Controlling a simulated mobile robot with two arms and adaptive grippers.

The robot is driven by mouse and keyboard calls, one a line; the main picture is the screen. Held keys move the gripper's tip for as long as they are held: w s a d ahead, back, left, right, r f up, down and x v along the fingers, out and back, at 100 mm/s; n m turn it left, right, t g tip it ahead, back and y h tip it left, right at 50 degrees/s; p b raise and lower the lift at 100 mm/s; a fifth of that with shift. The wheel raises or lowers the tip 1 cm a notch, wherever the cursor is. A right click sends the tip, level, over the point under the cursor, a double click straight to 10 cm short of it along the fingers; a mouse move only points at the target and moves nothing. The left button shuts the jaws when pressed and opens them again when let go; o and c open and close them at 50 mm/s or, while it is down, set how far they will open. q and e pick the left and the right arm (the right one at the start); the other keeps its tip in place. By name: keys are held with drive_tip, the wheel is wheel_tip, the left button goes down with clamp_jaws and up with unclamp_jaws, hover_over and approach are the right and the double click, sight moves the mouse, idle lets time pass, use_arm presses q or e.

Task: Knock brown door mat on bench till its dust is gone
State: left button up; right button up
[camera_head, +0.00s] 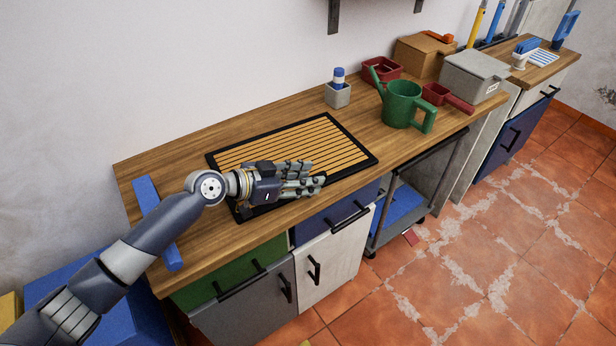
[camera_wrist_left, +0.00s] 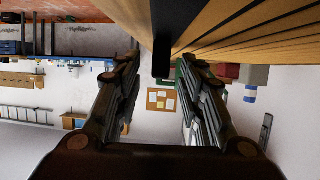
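The brown door mat (camera_head: 330,148), with dark slat lines and a black border, lies on the wooden bench (camera_head: 270,118). No dust can be made out on it at this size. My left gripper (camera_head: 312,177) is over the near left part of the mat and hides some of its front border. In the left wrist view its fingers (camera_wrist_left: 160,68) are spread apart. The mat's slatted face (camera_wrist_left: 250,28) fills the upper right there, and its black edge comes down between the fingers; whether they touch it I cannot tell. My right gripper is not in view.
A blue bar (camera_head: 158,222) lies at the bench's left end. Behind and right of the mat stand a grey cup (camera_head: 338,96), a green watering can (camera_head: 403,104), a red scoop (camera_head: 447,97), a red bin (camera_head: 383,70) and a grey box (camera_head: 473,75). Bench around the mat is bare.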

use_arm(q)
drive_tip(key=v, duration=1.1)
drive_tip(key=shift+a, duration=0.1)
drive_tip(key=shift+s, duration=0.1)
